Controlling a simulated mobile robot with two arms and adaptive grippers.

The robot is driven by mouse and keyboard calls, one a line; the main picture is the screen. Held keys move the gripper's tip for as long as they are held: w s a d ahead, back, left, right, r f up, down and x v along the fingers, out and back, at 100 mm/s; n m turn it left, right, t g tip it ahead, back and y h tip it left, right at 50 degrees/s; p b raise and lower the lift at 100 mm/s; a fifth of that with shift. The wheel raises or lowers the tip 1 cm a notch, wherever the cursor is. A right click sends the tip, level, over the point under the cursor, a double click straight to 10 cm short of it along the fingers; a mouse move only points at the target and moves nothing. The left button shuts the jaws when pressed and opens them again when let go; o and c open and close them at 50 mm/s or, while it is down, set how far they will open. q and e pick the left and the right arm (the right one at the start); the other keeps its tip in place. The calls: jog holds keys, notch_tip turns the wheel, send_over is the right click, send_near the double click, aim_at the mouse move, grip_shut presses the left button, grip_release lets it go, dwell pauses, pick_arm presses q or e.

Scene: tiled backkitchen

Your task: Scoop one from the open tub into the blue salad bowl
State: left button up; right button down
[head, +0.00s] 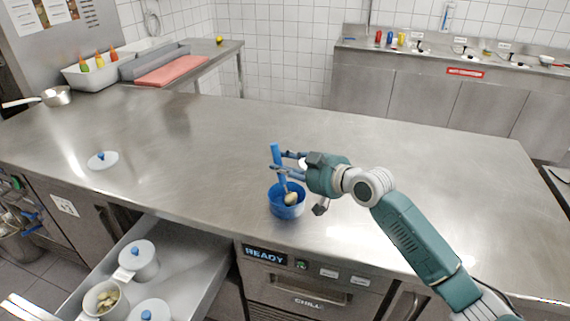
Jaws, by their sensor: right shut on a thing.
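The blue salad bowl (287,210) stands on the steel counter near its front edge. My right gripper (287,160) is shut on the blue handle of a scoop (277,153), above the bowl. The scoop's lower end reaches down into the bowl's opening. A pale yellowish piece (291,198) shows at that end, inside the rim; I cannot tell whether it rests in the scoop or on the bowl. The open tub (120,309), white with pale pieces inside, stands in the pulled-out drawer at lower left. My left gripper is not in view.
Lidded white tubs (138,264) stand in the drawer (190,263) with the open one. A white lid with a blue knob (103,160) lies on the counter's left. A saucepan (57,96) stands at the far left.

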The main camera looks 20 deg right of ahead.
jog(key=shift+f+b, duration=0.45)
jog(key=shift+f, duration=0.3)
dwell(0.6)
notch_tip(320, 180, up, 12)
jog(key=p, duration=1)
jog(key=shift+f, duration=0.15)
